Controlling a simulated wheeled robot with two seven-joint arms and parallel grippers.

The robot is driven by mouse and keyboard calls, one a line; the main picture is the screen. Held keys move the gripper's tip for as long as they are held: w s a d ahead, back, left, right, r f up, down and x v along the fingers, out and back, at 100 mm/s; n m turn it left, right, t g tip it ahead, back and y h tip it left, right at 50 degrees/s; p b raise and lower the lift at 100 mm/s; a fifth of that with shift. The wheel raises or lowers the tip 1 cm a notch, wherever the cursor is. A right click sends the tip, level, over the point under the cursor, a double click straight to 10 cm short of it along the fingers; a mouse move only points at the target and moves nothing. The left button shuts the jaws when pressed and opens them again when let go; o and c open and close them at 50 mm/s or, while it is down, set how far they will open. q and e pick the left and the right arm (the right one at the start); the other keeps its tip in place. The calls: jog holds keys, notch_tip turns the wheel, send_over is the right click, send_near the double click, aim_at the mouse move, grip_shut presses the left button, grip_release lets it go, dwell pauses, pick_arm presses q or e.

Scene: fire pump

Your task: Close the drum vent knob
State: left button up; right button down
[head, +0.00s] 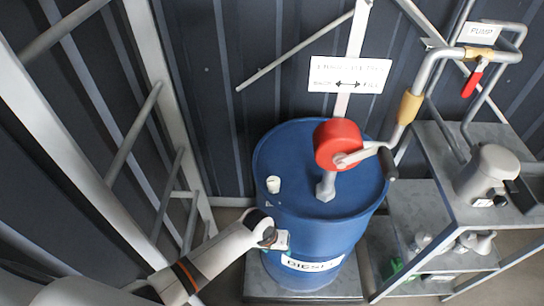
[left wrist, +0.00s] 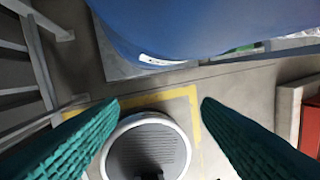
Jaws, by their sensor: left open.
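A blue drum (head: 318,232) with a diesel label stands upright on a low grey platform in the head view. The small white vent knob (head: 273,184) is on the left side of the drum's top. My left gripper (head: 283,240) is near the drum's front left side, below the rim and below the knob, apart from the knob. In the left wrist view the left gripper's teal fingers (left wrist: 160,118) are spread with nothing between them. The drum (left wrist: 200,25) fills the top of that view, and the knob is out of it. My right gripper is not in view.
A red rotary pump (head: 339,144) with a crank handle stands on the drum top, right of the knob. A metal shelf (head: 415,205) with pipes and a grey motor (head: 486,172) is at the right. Metal rails (head: 125,135) stand at the left.

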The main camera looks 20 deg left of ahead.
pick_arm(q)
jog(key=w+d+r+g+p, duration=0.1)
jog(key=w+d+r+p, duration=0.1)
jog(key=r, duration=0.6)
jog(key=w+d+r+p, duration=0.1)
jog(key=w+r, duration=0.1)
jog(key=r, duration=0.6)
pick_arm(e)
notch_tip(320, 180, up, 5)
pick_arm(q)
jog(key=n+y, duration=0.3)
jog(key=n, duration=0.4)
send_near(273, 180)
jog(key=shift+g, duration=0.4)
jog(key=f+b, duration=0.3)
jog(key=b, duration=0.1)
jog(key=f+b, duration=0.2)
jog(key=b, duration=0.3)
jog(key=f+b, duration=0.3)
jog(key=b, duration=0.1)
jog(key=shift+w+a+f, duration=0.15)
jog(key=shift+w+f, duration=0.15)
jog(key=shift+w, duration=0.05)
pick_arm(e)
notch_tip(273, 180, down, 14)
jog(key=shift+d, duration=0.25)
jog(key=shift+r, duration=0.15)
